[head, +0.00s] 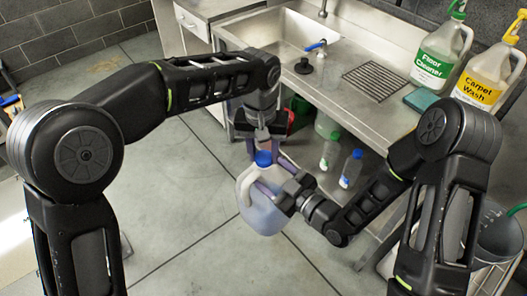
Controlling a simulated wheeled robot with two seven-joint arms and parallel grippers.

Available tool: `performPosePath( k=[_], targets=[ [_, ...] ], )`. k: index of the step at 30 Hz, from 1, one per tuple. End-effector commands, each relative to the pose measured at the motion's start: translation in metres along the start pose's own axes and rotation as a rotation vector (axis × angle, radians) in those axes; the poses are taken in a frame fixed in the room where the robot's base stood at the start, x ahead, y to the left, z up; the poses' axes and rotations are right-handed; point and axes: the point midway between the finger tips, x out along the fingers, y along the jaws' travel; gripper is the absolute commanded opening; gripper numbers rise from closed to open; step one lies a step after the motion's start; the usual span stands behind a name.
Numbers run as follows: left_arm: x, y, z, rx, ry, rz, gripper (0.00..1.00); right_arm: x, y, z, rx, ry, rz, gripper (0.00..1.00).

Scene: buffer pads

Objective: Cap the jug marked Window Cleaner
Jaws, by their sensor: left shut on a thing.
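A translucent white jug (262,215) with bluish liquid hangs upright over the floor in front of the counter. No label shows on its visible side, so I cannot read its name. My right gripper (268,186) reaches in from the right and is shut on the jug near its upper part. A blue cap (263,158) sits at the jug's mouth. My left gripper (263,152) points down from above with its fingers around the cap, shut on it. I cannot tell whether the cap is seated on the neck.
A steel counter (345,118) with a sink (270,40) stands behind. Floor Cleaner (438,62) and Carpet Wash (487,85) jugs stand at its right. Bottles (350,168) sit on the shelf below. A bucket (500,235) is at right.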

Motion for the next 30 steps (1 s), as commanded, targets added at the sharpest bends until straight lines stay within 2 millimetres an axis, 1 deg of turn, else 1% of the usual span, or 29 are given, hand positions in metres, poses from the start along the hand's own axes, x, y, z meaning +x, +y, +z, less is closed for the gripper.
performPosePath(
  k=[1, 3, 6, 7, 11, 12, 21, 30],
  targets=[
    [0.0000, -0.0008, -0.0001, 0.117, -0.001, 0.001, 0.00, 0.0009, 0.0013, -0.0034, -0.002, 0.009, 0.002, 0.00],
    [0.0001, -0.0006, -0.0001, 0.305, -0.001, 0.001, 0.00, 0.0009, 0.0013, -0.0033, -0.002, 0.009, 0.003, 0.00],
    [0.0002, -0.0005, -0.0002, 0.527, -0.001, 0.001, 0.00, 0.0009, 0.0014, -0.0033, -0.002, 0.009, 0.003, 0.00],
    [0.0002, -0.0003, -0.0002, 0.577, -0.001, 0.001, 0.00, 0.0009, 0.0013, -0.0033, -0.002, 0.009, 0.003, 0.00],
    [0.0000, -0.0002, -0.0003, 0.561, 0.000, 0.000, 0.00, 0.0009, 0.0014, -0.0033, -0.002, 0.009, 0.003, 0.00],
    [-0.0001, -0.0003, -0.0003, 0.561, 0.000, 0.000, 0.40, 0.0009, 0.0014, -0.0033, -0.002, 0.009, 0.003, 0.00],
    [-0.0001, -0.0002, -0.0002, 0.558, 0.000, 0.000, 0.64, 0.0009, 0.0014, -0.0034, -0.002, 0.009, 0.003, 0.00],
    [-0.0019, 0.0000, -0.0004, 0.558, 0.000, 0.000, 0.64, 0.0009, 0.0013, -0.0035, -0.002, 0.009, 0.003, 0.00]
  ],
)
